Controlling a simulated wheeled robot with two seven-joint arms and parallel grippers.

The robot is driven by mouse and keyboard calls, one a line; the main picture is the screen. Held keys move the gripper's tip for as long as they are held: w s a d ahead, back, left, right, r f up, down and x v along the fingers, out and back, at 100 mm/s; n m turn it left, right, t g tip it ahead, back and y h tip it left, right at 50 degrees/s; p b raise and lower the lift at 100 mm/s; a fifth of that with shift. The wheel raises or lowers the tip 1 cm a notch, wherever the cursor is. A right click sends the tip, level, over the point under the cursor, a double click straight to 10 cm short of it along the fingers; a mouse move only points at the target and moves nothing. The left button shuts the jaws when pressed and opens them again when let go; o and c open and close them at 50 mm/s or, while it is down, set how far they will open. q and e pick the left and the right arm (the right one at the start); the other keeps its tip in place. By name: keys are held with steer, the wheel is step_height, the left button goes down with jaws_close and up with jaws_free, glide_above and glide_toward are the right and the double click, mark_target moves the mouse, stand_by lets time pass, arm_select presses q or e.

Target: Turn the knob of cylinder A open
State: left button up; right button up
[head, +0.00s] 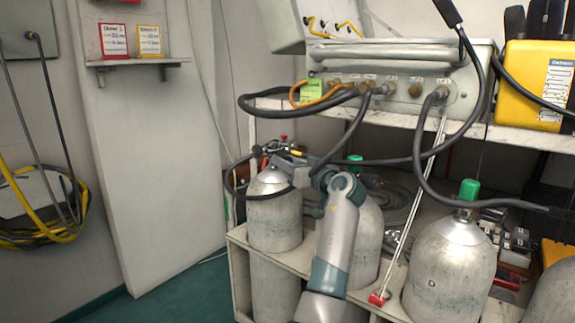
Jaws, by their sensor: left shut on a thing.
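The leftmost grey cylinder, which I take to be cylinder A (274,222), stands upright in the rack at the middle left of the head view. My left gripper (272,152) is at the valve on its top, with my arm coming up from below and bending left over it. The gripper is shut on the valve knob, which its fingers and the hoses mostly hide. The knob's turn position cannot be made out. My right gripper is not in view.
Two more cylinders have green knobs, one at the middle (355,158) and one at the right (469,190). Black hoses (372,163) hang from the panel (400,88) and loop close around my gripper. A white rack frame (385,300) edges the cylinders. The floor at left is clear.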

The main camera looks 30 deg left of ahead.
arm_select(q)
steer(key=shift+f, duration=0.1)
steer(key=o, duration=1)
steer(key=shift+o, duration=0.2)
